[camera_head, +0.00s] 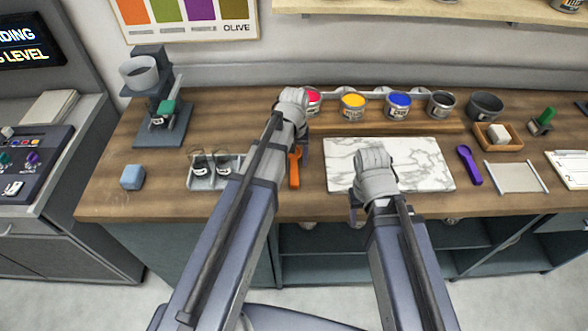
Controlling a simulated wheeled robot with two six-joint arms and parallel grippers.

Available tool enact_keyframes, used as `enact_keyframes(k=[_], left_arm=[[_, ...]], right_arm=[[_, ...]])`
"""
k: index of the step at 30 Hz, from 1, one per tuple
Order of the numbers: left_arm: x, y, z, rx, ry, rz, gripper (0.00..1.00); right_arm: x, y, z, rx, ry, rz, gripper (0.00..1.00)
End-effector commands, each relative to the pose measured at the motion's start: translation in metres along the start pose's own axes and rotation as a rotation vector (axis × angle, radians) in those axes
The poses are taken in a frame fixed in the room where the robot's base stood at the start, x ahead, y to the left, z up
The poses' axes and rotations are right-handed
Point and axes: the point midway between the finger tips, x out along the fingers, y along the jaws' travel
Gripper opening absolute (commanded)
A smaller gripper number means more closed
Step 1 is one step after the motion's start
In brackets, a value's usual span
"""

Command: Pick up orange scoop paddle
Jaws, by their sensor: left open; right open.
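The orange scoop paddle (294,172) lies on the wooden bench just left of the marble slab (430,177), its handle towards the front edge. My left gripper (300,146) is open and points down over the far end of the paddle. My wrist and arm hide much of the jaws and that end of the paddle, so I cannot tell whether they touch it. My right gripper (356,214) is open and empty near the slab's front edge, partly hidden by its own arm.
A purple scoop paddle (469,165) lies right of the slab. Cans of red, yellow (352,106) and blue (398,106) paint stand behind. A grey holder (203,183) with small jars sits left of my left arm. The bench front left is mostly clear.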

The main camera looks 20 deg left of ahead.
Motion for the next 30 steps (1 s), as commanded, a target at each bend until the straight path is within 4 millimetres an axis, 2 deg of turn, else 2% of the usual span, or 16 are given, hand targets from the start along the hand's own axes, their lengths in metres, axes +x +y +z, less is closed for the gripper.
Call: enact_keyframes(k=[1,4,13,30], left_arm=[[0.014,0.000,0.000,0.000,0.000,0.000,0.65],[0.023,0.000,0.000,0.000,0.000,0.000,0.65],[0.022,0.000,0.000,0.000,0.000,0.000,0.65],[0.022,0.000,0.000,0.000,0.000,0.000,0.01]], right_arm=[[0.014,-0.001,-0.001,0.000,0.000,0.000,0.50],[0.022,-0.002,-0.001,0.000,0.000,0.000,0.50],[0.022,-0.002,-0.001,0.000,0.000,0.000,0.50],[0.022,-0.002,-0.001,0.000,0.000,0.000,0.50]])
